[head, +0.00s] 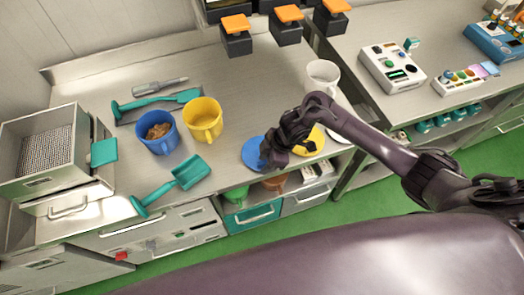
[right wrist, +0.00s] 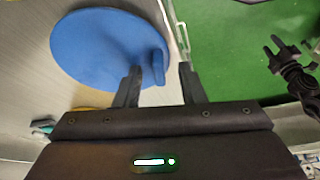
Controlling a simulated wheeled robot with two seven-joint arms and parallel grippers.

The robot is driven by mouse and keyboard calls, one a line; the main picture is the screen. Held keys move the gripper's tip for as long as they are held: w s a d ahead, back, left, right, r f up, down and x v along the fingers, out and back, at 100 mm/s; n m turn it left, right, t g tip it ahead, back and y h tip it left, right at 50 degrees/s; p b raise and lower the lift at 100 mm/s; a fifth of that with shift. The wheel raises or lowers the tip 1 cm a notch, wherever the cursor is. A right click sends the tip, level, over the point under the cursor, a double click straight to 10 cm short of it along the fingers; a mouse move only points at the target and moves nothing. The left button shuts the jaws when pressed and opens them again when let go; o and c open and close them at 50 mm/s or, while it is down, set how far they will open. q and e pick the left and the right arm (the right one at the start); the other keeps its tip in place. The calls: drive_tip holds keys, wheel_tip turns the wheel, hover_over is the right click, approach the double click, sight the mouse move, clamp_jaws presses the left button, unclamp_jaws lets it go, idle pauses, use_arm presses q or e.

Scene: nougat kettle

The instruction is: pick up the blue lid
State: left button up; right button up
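The blue lid (head: 253,152) lies flat on the counter near its front edge, partly hidden by my right gripper in the head view. In the right wrist view the blue lid (right wrist: 95,48) fills the upper left, with its raised blue handle (right wrist: 156,62) at the right. My right gripper (right wrist: 162,75) is open and empty; its left fingertip appears close to the handle, and contact cannot be told. The right gripper (head: 270,158) is beside the lid in the head view. My left gripper (right wrist: 271,52) shows small at the right wrist view's right edge, its fingers apart.
A yellow lid (head: 311,142) lies right of my right gripper. A blue mug (head: 160,138), a yellow mug (head: 203,122) and a white mug (head: 322,75) stand on the counter. A teal scoop (head: 188,174) lies to the left. Green floor (head: 300,228) lies beyond the front edge.

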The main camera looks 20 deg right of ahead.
drive_tip(key=shift+f, duration=0.1)
drive_tip(key=shift+c, duration=0.3)
clamp_jaws()
